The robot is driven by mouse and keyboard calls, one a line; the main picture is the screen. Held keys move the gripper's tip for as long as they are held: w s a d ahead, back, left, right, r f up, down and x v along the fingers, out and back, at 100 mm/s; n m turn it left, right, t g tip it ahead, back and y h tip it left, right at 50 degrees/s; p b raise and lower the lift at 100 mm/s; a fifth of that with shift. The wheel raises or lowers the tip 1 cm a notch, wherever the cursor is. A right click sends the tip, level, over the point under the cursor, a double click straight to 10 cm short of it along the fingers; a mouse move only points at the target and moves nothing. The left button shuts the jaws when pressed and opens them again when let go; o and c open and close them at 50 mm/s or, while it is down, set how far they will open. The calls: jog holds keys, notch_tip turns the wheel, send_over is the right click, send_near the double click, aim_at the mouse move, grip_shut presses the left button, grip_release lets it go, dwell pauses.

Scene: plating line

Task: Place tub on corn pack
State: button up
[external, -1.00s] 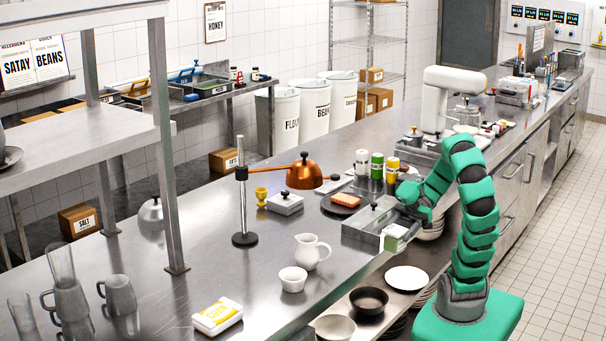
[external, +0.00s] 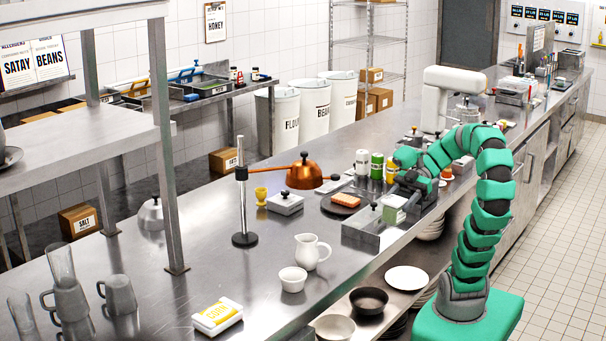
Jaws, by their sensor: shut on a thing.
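The corn pack (external: 217,316), white with yellow lettering, lies flat on the steel counter at the front left. My gripper (external: 399,196) is shut on a small pale green and white tub (external: 392,210), at the right side of the counter. The tub is just right of the steel lidded container (external: 362,224); whether it touches anything below cannot be told. My gripper is far to the right of and behind the corn pack. The fingers are small and partly hidden here.
A white jug (external: 312,252) and a white cup (external: 292,279) stand between my gripper and the corn pack. Grey mugs (external: 119,297) are at left. Bare counter surrounds the corn pack.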

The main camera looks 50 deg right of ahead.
jog(key=shift+w+a+r, duration=0.35)
jog(key=shift+w, duration=0.25)
jog(key=w+a+r+g+p, duration=0.1)
jog(key=w+a+r+p, duration=0.2)
jog(key=w+a, duration=0.4)
jog(key=n+p, duration=0.1)
jog(key=p, duration=0.8)
send_over(224, 308)
jog(key=d, duration=0.1)
jog(key=f, duration=1)
jog(key=shift+s+f, duration=0.25)
jog(key=shift+f, duration=0.05)
jog(key=shift+w+a, duration=0.3)
jog(key=shift+a, duration=0.1)
jog(key=shift+f+b, duration=0.5)
jog(key=shift+f, duration=1.3)
